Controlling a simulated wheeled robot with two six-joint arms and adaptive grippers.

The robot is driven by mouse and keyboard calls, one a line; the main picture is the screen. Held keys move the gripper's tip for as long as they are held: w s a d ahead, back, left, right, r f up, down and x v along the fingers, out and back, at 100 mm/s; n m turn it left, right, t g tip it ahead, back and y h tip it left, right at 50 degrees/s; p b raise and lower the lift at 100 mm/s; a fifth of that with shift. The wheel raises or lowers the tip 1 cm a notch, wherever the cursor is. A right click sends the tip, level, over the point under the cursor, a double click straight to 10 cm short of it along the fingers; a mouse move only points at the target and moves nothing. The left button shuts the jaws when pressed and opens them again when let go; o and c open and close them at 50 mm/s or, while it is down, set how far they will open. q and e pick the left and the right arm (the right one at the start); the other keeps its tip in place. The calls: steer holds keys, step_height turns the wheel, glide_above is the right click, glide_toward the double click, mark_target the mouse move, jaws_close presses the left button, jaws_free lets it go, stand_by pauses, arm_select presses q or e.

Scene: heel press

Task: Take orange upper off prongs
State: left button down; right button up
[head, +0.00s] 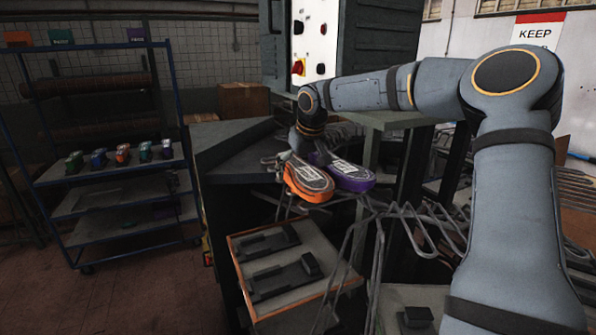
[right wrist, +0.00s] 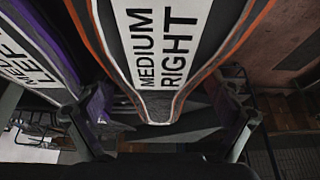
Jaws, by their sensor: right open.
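The orange upper (head: 308,181) lies sole-up beside the purple upper (head: 352,177), at the front of the dark machine in the head view. In the right wrist view the orange upper (right wrist: 160,60) reads "MEDIUM RIGHT", and the purple upper (right wrist: 30,50) stands at its left. My right gripper (head: 308,150) is at the far end of the orange upper. In the right wrist view my right gripper (right wrist: 160,115) is open, one finger on each side of the orange upper's narrow end; contact cannot be told. The prongs under the uppers are mostly hidden. My left gripper is out of view.
A tray (head: 340,272) with black fixtures stands in front below. A metal wire rack (head: 400,215) stands right of the uppers. A blue shelf cart (head: 75,183) with several small coloured items is at the left. Open floor lies between cart and tray.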

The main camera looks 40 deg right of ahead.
steer(key=shift+d+f, duration=0.1)
steer(key=shift+d, duration=0.05)
steer(key=shift+c, duration=0.7)
steer(key=c, duration=1)
steer(key=shift+w, duration=0.1)
steer(key=shift+c, duration=1.3)
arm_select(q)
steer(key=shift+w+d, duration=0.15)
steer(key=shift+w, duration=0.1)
